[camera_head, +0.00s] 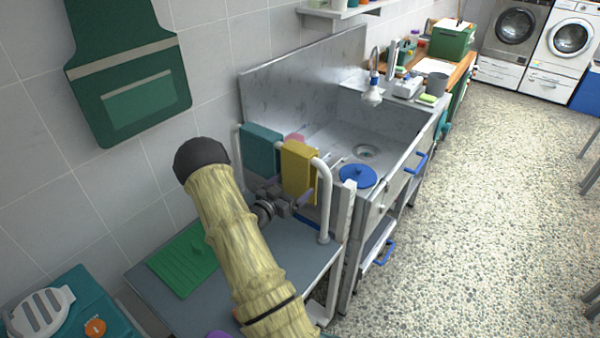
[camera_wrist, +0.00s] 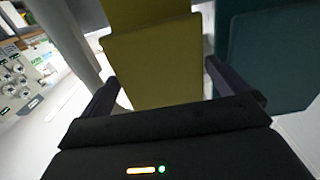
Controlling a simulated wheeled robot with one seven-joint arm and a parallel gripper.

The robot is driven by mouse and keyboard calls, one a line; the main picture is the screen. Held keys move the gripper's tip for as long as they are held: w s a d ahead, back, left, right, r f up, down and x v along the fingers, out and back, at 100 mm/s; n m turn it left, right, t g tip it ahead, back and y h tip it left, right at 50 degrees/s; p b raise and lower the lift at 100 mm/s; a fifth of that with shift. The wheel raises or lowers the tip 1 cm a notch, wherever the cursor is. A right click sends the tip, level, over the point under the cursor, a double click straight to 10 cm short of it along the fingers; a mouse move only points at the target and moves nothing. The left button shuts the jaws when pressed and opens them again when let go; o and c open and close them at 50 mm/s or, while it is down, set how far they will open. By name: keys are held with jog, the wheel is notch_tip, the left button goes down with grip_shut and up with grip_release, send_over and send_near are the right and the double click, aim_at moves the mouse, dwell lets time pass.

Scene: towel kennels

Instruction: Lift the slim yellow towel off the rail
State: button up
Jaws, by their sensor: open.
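The slim yellow towel (camera_head: 300,168) hangs over the white rail (camera_head: 325,190) in front of the steel sink, at the rail's right part. A wider teal towel (camera_head: 261,149) hangs on the same rail to its left. My gripper (camera_head: 288,196) is low in front of the towels, on the near side of the rail. In the wrist view my gripper (camera_wrist: 163,85) is open, its two fingers on either side of the yellow towel's hanging lower part (camera_wrist: 155,70). The teal towel (camera_wrist: 270,60) is beside the right finger there. Whether the fingers touch cloth cannot be told.
A grey table (camera_head: 290,245) with a green board (camera_head: 180,260) lies below my arm. The steel sink (camera_head: 330,135) with a blue round lid (camera_head: 357,175) is behind the rail. A green apron (camera_head: 128,70) hangs on the wall. The floor at right is free.

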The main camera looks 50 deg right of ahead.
jog(key=c, duration=0.6)
jog(key=shift+r, duration=0.15)
jog(key=shift+c, duration=0.2)
notch_tip(320, 180, up, 28)
jog(key=shift+b, duration=0.45)
